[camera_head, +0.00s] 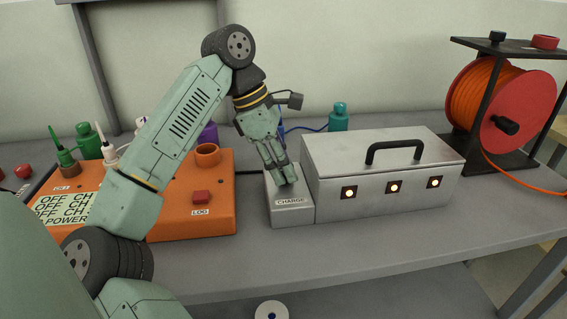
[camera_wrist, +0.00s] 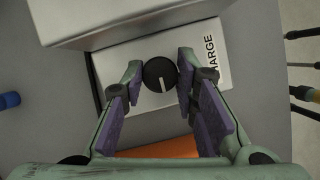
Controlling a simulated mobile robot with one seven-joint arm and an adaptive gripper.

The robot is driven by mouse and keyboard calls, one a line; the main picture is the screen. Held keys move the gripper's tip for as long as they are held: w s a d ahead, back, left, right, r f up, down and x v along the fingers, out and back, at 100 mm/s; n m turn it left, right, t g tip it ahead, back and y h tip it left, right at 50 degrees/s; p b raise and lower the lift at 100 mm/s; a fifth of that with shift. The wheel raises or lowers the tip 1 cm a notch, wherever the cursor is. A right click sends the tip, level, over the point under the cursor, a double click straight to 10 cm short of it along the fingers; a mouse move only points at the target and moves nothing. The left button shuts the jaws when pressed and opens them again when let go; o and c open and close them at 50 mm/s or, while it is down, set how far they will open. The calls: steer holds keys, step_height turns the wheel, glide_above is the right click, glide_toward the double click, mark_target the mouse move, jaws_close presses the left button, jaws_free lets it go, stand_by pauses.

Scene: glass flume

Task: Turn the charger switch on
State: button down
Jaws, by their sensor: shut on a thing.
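The charger switch is a round black knob (camera_wrist: 160,75) with a white pointer line, on a light grey box (camera_head: 291,213) labelled "CHARGE". In the wrist view the pointer runs from the knob's middle toward the bottom of the picture. My gripper (camera_wrist: 158,74) has one fingertip on each side of the knob and is shut on it. In the head view my gripper (camera_head: 287,181) reaches down onto the top of the charge box and hides the knob.
An orange power unit (camera_head: 215,222) stands to the left. A cable reel (camera_head: 500,105) is at the far right. The bench front (camera_head: 330,255) is clear.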

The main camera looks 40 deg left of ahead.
steer(key=c, duration=1.5)
jaws_free()
steer(key=shift+c, duration=0.2)
steer(key=v, duration=1.2)
